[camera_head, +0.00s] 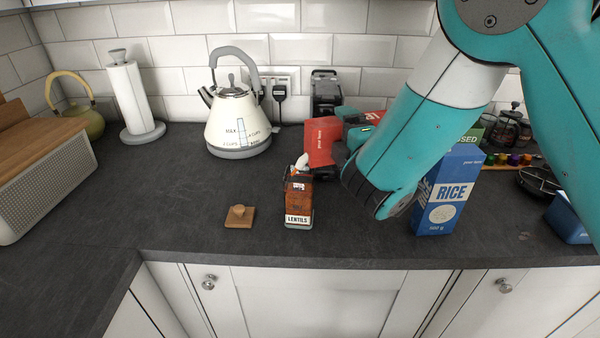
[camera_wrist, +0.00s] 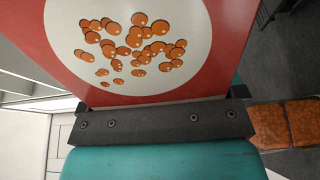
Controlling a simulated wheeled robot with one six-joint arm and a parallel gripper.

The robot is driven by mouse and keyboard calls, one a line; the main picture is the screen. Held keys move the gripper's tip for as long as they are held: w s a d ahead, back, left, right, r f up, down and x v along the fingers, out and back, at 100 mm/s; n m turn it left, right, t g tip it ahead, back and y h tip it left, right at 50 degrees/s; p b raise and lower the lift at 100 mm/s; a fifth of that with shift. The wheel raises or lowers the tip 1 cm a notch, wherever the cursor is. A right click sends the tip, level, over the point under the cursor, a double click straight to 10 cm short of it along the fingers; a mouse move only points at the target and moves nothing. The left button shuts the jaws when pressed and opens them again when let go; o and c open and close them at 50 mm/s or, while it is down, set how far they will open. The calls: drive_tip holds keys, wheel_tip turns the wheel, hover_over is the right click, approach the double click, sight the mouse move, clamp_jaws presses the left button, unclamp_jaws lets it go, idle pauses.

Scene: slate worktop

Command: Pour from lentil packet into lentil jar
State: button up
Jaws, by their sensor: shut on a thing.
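The lentil packet is red. In the head view (camera_head: 322,138) it is behind and right of the jar, partly hidden by my arm. In the wrist view its face (camera_wrist: 75,70) shows a pale circle with orange lentils. My gripper (camera_wrist: 165,125) is shut on the packet; the head view largely hides its jaws behind my arm. The lentil jar (camera_head: 298,200), labelled LENTILS, stands upright on the worktop with orange-brown contents showing. A small white shape is at its top; I cannot tell what it is. Part of the jar also shows at the wrist view's right (camera_wrist: 285,122).
A wooden lid (camera_head: 240,215) lies left of the jar. A blue rice box (camera_head: 449,195) stands right of my arm. A cream kettle (camera_head: 238,120) and a paper roll (camera_head: 128,95) stand at the back. The worktop's left front is clear.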

drive_tip(key=shift+a+r+n, duration=0.2)
drive_tip(key=shift+r+n, duration=0.1)
drive_tip(key=shift+n, duration=0.1)
idle(1.3)
